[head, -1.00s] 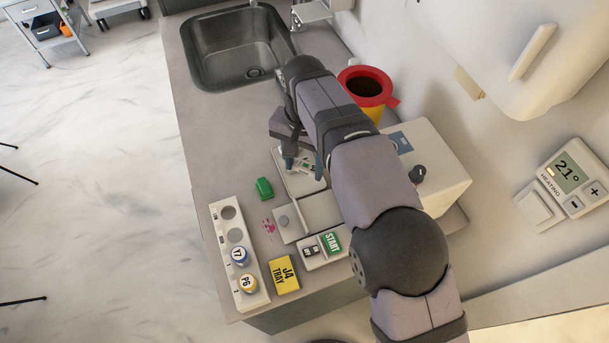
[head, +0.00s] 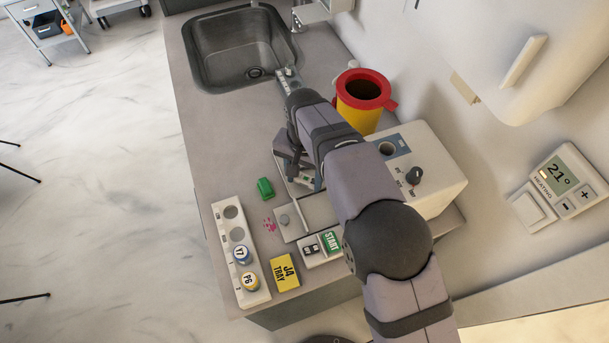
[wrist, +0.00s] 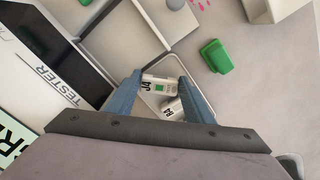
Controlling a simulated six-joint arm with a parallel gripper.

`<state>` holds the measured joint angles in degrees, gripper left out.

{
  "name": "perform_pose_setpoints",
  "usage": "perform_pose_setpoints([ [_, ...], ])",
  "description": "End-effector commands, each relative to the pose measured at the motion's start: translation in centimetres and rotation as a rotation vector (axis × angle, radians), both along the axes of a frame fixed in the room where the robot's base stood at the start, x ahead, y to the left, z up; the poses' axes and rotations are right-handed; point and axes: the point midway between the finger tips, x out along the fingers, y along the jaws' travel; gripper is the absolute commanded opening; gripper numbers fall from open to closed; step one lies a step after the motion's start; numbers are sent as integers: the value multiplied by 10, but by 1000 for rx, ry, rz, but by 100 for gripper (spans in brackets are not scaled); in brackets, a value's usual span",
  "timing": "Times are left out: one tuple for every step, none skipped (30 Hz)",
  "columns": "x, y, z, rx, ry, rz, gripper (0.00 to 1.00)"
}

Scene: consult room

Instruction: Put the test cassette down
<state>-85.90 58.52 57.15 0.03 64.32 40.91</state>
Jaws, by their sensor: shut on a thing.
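My gripper (wrist: 160,80) has blue fingers closed on a small white test cassette (wrist: 158,87) with a green mark and the label J4, in the wrist view. A second white labelled piece (wrist: 173,108) shows just beside it, partly hidden by a finger and the gripper body. Both appear over a pale, rimmed tray compartment (wrist: 200,98); I cannot tell whether the held cassette touches its floor. In the head view my gripper (head: 302,176) is low over the tray (head: 321,212), and my arm hides much of it. A yellow block (head: 285,272) reads J4 TRAY.
A green block (head: 265,188) and a pink stain (head: 269,224) lie left of the tray. A white rack (head: 223,200) with two vials, a START box (head: 331,241), a white machine (head: 443,186) and a red-rimmed yellow bin (head: 357,116) stand around. Bare counter (head: 225,140) lies toward the sink (head: 230,50).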

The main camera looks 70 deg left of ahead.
Motion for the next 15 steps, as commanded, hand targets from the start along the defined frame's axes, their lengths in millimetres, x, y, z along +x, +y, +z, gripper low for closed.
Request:
perform_pose_setpoints([
  [0,0,0,0,0,0,23],
  [0,0,-1,0,0,0,23],
  [0,0,-2,0,0,0,23],
  [0,0,-3,0,0,0,23],
  [0,0,-4,0,0,0,23],
  [0,0,-5,0,0,0,23],
  [0,0,-6,0,0,0,23],
  [0,0,-7,-1,1,0,23],
  [0,0,-8,-1,0,0,23],
  [0,0,-9,-1,0,0,23],
  [0,0,-9,-1,0,0,50],
  [0,0,-8,0,0,0,59],
  [0,0,-8,-1,1,0,66],
  [0,0,-8,-1,1,0,66],
  [0,0,-8,-1,1,0,66],
])
